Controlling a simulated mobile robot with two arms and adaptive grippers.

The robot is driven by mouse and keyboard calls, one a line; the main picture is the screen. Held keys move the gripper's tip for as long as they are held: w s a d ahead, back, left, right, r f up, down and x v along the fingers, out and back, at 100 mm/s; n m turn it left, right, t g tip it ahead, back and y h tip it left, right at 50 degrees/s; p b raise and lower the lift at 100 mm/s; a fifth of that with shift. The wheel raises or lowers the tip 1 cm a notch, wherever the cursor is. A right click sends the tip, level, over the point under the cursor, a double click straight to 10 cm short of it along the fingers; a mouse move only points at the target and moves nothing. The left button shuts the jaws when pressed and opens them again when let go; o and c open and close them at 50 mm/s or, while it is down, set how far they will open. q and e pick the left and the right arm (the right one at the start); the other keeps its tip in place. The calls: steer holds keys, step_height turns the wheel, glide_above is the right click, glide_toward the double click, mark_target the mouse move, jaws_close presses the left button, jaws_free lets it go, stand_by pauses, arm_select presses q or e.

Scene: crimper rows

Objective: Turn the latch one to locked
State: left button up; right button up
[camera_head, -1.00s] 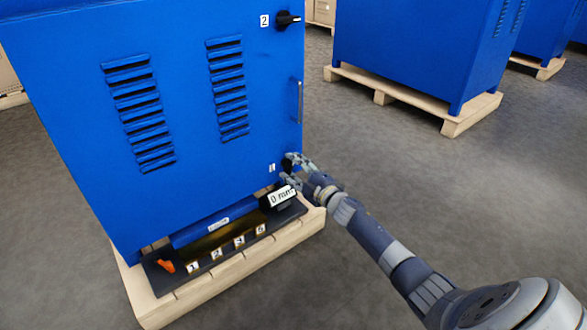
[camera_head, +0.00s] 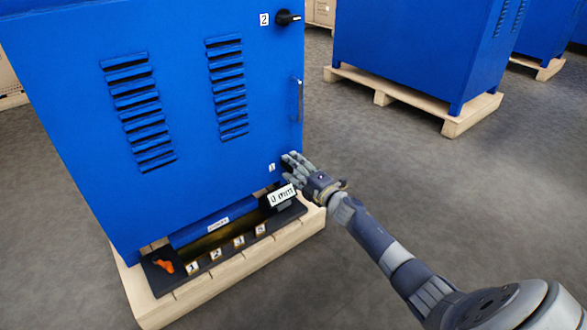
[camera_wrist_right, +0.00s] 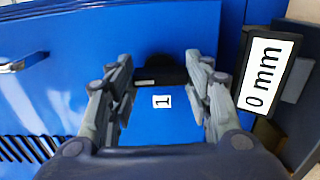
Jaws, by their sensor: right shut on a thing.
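The blue cabinet door (camera_head: 190,130) carries latch one, a black knob (camera_wrist_right: 160,72), by its lower right corner, beside a white label "1" (camera_wrist_right: 162,101). My right gripper (camera_head: 287,165) is at this latch, its fingers on either side of the knob and shut on it. It also shows in the right wrist view (camera_wrist_right: 159,78). In the head view the fingers hide the latch, so its angle there cannot be told. The upper latch (camera_head: 288,17), by label "2", has a black handle lying roughly sideways. My left gripper is not in view.
A "0 mm" display (camera_head: 282,195) sits just below my right gripper. A dark tray (camera_head: 190,273) with numbered tags and an orange item (camera_head: 163,266) lies on the wooden pallet (camera_head: 225,275). A door handle (camera_head: 299,100) is above.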

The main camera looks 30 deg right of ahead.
steer(key=shift+a, duration=0.1)
steer(key=o, duration=1)
steer(key=shift+o, duration=0.2)
steer(key=s+d, duration=0.1)
steer(key=s, duration=1.1)
